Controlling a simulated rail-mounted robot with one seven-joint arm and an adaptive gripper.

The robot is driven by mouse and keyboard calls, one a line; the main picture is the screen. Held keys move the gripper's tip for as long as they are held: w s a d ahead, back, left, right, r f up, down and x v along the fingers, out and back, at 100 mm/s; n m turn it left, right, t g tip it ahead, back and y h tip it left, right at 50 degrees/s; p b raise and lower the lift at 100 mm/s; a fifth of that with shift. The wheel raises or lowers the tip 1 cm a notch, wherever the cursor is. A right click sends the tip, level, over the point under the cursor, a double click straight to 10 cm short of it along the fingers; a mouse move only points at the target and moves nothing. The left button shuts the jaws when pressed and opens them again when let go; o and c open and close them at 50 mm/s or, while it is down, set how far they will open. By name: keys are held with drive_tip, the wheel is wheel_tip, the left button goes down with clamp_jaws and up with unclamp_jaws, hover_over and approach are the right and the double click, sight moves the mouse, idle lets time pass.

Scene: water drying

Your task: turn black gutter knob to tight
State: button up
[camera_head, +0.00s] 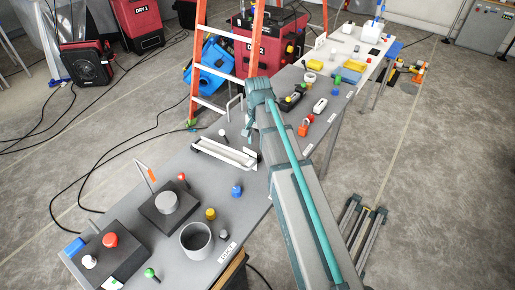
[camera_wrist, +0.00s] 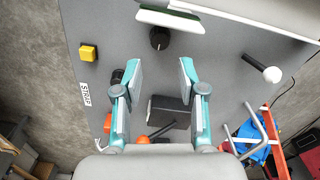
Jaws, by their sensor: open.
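The black gutter knob (camera_wrist: 160,38) is a small round dark knob on the grey bench top in the wrist view, close beside the white gutter (camera_wrist: 170,18). The white gutter (camera_head: 226,153) lies on the bench in the head view; I cannot make out the knob there, near my arm. My gripper (camera_wrist: 160,70) is open and empty, its two teal fingers apart. In the wrist view the knob shows just beyond the fingertips, roughly between their lines and not touched. In the head view my gripper (camera_head: 251,130) is over the bench beside the gutter. The knob's turn position cannot be read.
A black box (camera_wrist: 168,110) shows between the fingers, with an orange knob (camera_wrist: 143,139) below it. A yellow button (camera_wrist: 89,52) is at left and a white ball-topped lever (camera_wrist: 271,74) at right. An orange ladder (camera_head: 250,50) stands behind the bench.

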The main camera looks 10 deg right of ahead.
drive_tip(key=shift+r, duration=1.75)
drive_tip(key=shift+d, duration=0.1)
